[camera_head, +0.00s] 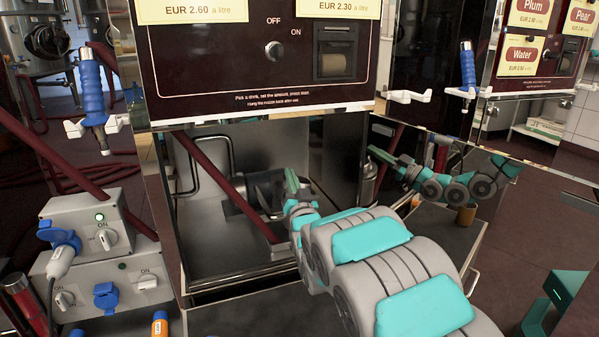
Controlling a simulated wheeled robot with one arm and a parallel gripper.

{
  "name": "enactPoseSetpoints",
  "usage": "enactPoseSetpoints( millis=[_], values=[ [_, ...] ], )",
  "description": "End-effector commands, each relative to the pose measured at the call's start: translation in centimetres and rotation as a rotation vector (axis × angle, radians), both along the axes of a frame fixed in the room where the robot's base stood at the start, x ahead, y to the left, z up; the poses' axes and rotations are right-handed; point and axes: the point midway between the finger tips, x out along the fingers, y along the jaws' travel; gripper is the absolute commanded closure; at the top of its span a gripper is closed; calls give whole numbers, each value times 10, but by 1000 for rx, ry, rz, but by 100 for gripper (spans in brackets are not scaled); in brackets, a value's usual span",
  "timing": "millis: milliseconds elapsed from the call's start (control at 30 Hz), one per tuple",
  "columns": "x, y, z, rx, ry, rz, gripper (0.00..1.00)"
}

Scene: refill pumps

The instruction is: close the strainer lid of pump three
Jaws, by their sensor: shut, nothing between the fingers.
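A pump cabinet with a dark front panel (200,60) stands before me, its lower bay (215,240) open. Inside lies a dark grey, rounded metal unit (262,188), partly behind my gripper and a dark red hose. I cannot make out a strainer lid or whether it is open; the unit's right part is hidden. No pump number is readable. My gripper (291,181) is at the bay's opening, at the end of my grey and teal arm. Its green fingers look shut and empty, in front of the unit's right end. I cannot tell whether they touch anything.
A dark red hose (205,160) crosses the bay. Blue-handled nozzles (91,92) hang left and right (467,70). A switch box (90,232) stands left. A shiny panel at right mirrors my arm. A dark tray (440,232) stands right of the bay.

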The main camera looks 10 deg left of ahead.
Motion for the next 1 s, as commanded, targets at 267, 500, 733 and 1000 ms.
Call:
enactPoseSetpoints(
  millis=[267, 500, 733, 1000],
  values=[
    [-6, 8, -18, -161, -111, 0, 100],
    [-7, 11, -27, -156, -108, 0, 100],
    [-8, 11, -29, -155, -107, 0, 100],
    [-8, 12, -30, -154, -107, 0, 100]
  ],
)
